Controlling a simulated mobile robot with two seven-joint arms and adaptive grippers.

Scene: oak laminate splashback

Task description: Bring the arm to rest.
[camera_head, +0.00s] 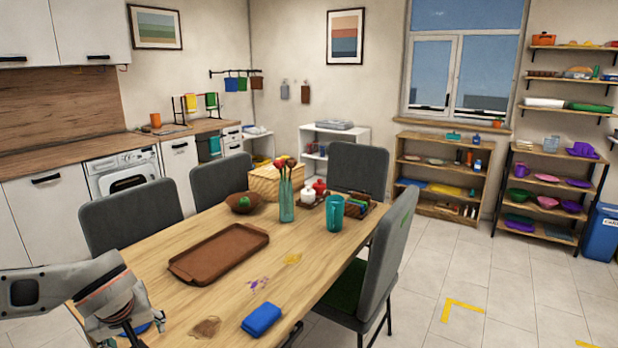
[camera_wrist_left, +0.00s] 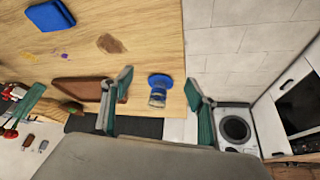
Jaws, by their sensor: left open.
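My left arm comes in from the left in the head view, with its gripper (camera_head: 132,336) pointing down over the near left end of the table (camera_head: 230,300). In the left wrist view the gripper (camera_wrist_left: 160,100) is open, its two teal-grey fingers wide apart. A small blue item (camera_wrist_left: 160,82) with a darker part shows between the fingers in the picture. It stands on the table near its edge, apart from them, and seems unheld. In the head view my gripper mostly hides it. My right gripper is not in view.
A brown tray (camera_head: 222,252), a blue sponge-like block (camera_head: 261,319), a brown stain (camera_head: 205,327) and purple marks (camera_head: 259,284) lie on the table. A glass vase (camera_head: 287,203) and teal mug (camera_head: 334,213) stand farther back. Grey chairs (camera_head: 133,205) surround the table.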

